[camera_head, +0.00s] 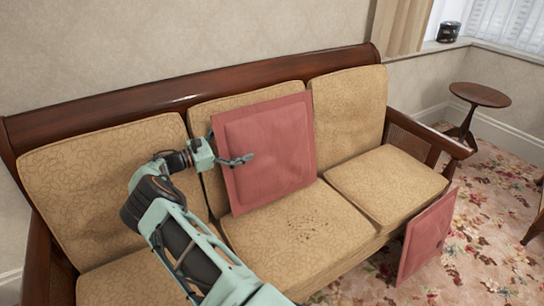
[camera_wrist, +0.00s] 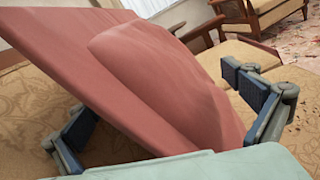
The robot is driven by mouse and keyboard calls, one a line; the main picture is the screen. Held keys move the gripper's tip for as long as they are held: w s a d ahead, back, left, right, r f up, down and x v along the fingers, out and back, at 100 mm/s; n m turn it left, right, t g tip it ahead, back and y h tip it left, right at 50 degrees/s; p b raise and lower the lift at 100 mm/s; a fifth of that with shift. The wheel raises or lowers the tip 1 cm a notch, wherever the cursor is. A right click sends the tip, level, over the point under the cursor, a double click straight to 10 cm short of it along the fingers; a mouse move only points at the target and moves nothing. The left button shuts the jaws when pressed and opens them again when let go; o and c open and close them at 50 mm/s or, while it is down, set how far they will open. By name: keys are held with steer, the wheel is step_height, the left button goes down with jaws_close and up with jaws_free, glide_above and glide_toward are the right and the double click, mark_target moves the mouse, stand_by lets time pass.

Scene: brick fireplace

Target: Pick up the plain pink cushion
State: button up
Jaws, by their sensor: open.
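A plain pink square cushion (camera_head: 268,150) with a raised middle stands tilted on the sofa, leaning on the middle backrest. It fills much of the wrist view (camera_wrist: 160,75). My gripper (camera_head: 230,161) is at its left edge in the head view. The jaws (camera_wrist: 158,95) are open, with the cushion's edge between them. One finger is in front of its face, apart from it; the other is on the back side, mostly hidden in the head view. A second pink cushion (camera_head: 427,237) stands tilted on the floor by the sofa's right front.
The beige patterned sofa (camera_head: 385,187) has a dark wooden frame (camera_head: 200,92). A small round table (camera_head: 480,95) stands at the right, and a dark pot (camera_head: 449,32) sits on the windowsill. Flowered carpet (camera_head: 500,220) is open at the right.

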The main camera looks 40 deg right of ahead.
steer(key=shift+s+d, duration=0.1)
steer(key=shift+d, duration=0.8)
steer(key=c, duration=1.7)
steer(key=shift+r, duration=0.15)
steer(key=shift+c, duration=0.2)
